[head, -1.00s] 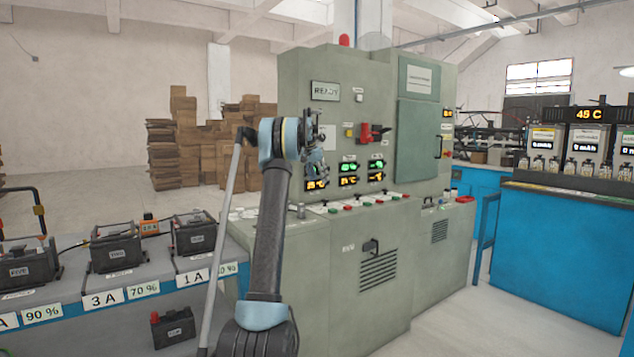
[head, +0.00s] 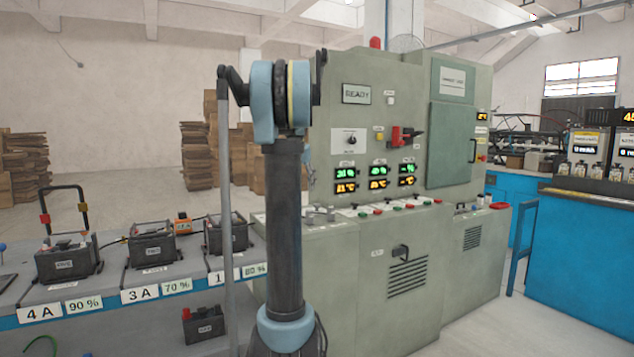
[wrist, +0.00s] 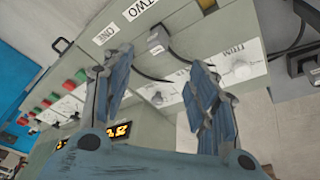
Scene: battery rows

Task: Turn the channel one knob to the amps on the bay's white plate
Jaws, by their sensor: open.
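My gripper (wrist: 155,90) is open and empty in the wrist view, its two blue-grey fingers spread apart. In the head view it is mostly hidden behind my arm. Beyond and between the fingers is a white dial plate (wrist: 172,92) with a small knob; I cannot tell its setting or whether it is channel one's. Labels ONE (wrist: 104,36) and TWO (wrist: 140,8) show on the console. White plates on the battery shelf read 4 A (head: 40,314), 3 A (head: 139,294) and a partly covered 1 (head: 219,277). The tags on the batteries (head: 67,261) are too small to read surely.
The green console cabinet (head: 455,150) has a red-handled switch (head: 403,136), lit displays (head: 378,177) and coloured buttons along its ledge. Cables (wrist: 150,72) run near the fingers. A blue bench (head: 580,255) stands at right.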

